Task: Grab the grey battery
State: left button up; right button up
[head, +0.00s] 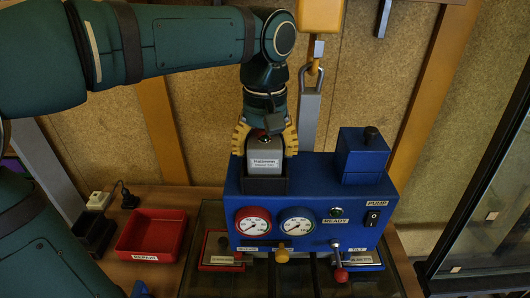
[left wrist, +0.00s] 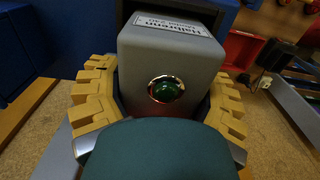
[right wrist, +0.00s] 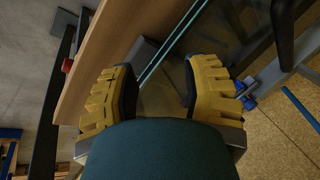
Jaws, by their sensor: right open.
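The grey battery (head: 265,156), a grey block with a white label, sits upright in a black holder (head: 265,186) on top of the blue machine. In the left wrist view the battery (left wrist: 170,75) fills the space between the yellow fingers and shows a green round button in a copper-coloured ring. My left gripper (head: 265,142) reaches down from above with one finger on each side of the battery. Whether the fingers press on it or stand just clear is not clear. My right gripper (right wrist: 160,75) is open and empty, away from the battery.
The blue machine (head: 300,200) carries gauges, a pump switch, a red-knobbed lever (head: 339,262) and a blue box (head: 361,157) at its right. A red tray (head: 152,233) and a black container (head: 94,233) stand left. A glass-panelled frame (head: 480,210) stands at the right.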

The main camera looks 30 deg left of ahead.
pick_arm(q)
jog(key=shift+c, duration=1.1)
jog(key=shift+r, duration=0.1)
jog(key=shift+r, duration=0.1)
